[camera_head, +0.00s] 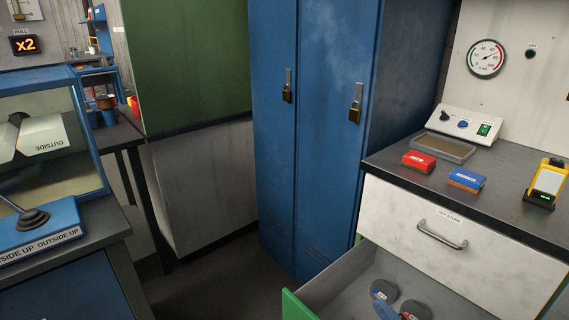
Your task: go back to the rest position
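Neither of my grippers shows in the head view, and no arm of mine can be made out. The task names no object. Ahead stand two tall blue lockers (325,130), both shut, each with a padlock on its door. At the lower right an open drawer (343,280) holds dark round discs (384,290), with small blue and red parts by them; the bottom edge of the picture cuts them off.
The right counter (500,185) bears a red box (419,161), a blue box (467,180), a yellow device (547,180) and a grey tray (444,148) by a control panel (464,124). A blue-framed case (103,150) stands left. Dark floor (205,285) lies clear between.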

